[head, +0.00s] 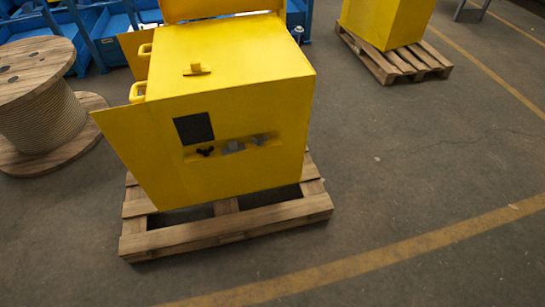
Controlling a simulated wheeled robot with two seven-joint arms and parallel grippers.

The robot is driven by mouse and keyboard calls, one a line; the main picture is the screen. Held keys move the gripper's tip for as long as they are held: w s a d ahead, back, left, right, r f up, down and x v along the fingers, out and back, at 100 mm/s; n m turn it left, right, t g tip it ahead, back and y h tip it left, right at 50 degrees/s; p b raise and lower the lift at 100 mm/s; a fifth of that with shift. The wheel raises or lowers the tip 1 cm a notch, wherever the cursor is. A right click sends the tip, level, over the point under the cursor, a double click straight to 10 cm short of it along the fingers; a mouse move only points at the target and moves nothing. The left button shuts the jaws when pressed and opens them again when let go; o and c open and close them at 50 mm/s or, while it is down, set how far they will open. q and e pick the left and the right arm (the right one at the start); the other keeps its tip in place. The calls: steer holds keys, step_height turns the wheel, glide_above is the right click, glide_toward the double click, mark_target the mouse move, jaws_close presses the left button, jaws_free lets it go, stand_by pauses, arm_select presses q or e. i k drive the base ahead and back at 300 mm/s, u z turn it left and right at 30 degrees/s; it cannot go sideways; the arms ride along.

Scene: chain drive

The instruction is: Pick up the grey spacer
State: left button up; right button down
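I cannot make out a grey spacer for certain. A yellow machine housing (240,85) stands on a wooden pallet (170,240) left of the middle. Its front face has a dark square panel (194,128). Below the panel is a row of small details: a black one (205,151), a grey one (233,147) and a dull grey one (260,140) at the right. They are too small to tell what they are. Neither of my grippers is in view.
A wooden cable reel (38,120) stands at the far left. Blue bins (105,25) line the back left. Another yellow housing (385,20) sits on a pallet (400,65) at the back right. The grey floor with yellow lines is clear in front and right.

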mark_target(233, 148)
steer(key=z, duration=1)
steer(key=i, duration=0.95)
steer(key=u, duration=1.2)
steer(key=i, duration=0.35)
steer(key=u, duration=0.3)
